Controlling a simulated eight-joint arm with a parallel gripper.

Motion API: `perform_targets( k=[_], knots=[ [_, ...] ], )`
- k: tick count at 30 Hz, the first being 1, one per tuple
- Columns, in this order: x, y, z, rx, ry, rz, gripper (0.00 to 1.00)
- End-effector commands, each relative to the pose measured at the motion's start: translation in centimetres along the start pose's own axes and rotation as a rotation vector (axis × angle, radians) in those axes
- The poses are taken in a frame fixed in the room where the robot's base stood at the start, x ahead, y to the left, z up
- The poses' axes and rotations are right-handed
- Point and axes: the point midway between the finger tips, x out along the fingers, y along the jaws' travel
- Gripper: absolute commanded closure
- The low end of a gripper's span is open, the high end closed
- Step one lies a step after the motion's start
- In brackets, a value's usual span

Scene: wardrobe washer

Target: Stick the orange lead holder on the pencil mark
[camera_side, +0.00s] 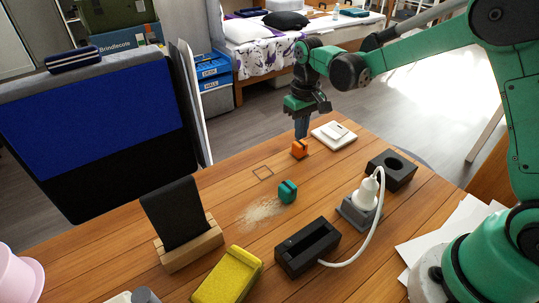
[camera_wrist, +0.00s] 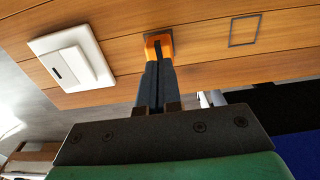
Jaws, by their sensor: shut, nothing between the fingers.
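The orange lead holder (camera_side: 299,151) is a small block on the wooden table, near its far edge. In the wrist view, the holder (camera_wrist: 166,46) shows just beyond my fingertips. The pencil mark (camera_side: 263,173) is a thin dark square outline on the bare wood, left of and nearer than the holder in the side view. It is at upper right in the wrist view (camera_wrist: 245,30). My gripper (camera_side: 301,138) points down with its dark fingers closed, tips right at the holder's top. The fingertips (camera_wrist: 157,64) partly cover the holder; whether they touch it I cannot tell.
A white switch plate (camera_side: 334,134) lies close right of the holder. A teal holder (camera_side: 287,192), pale dust (camera_side: 258,213), a black box (camera_side: 307,247), a plug with white cable (camera_side: 366,193) and a wooden phone stand (camera_side: 189,248) are nearer. Wood around the mark is clear.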

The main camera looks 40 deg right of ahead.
Motion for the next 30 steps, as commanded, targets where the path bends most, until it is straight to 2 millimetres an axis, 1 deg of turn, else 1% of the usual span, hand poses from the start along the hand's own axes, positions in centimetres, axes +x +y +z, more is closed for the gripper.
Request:
perform_targets(
  k=[19, 24, 30],
  knots=[
    [-5.0, 0.0, 0.0, 0.000, 0.000, 0.000, 1.00],
    [-5.6, 0.0, 0.0, 0.000, 0.000, 0.000, 1.00],
    [-5.6, 0.0, 0.0, 0.000, 0.000, 0.000, 1.00]
  ],
)
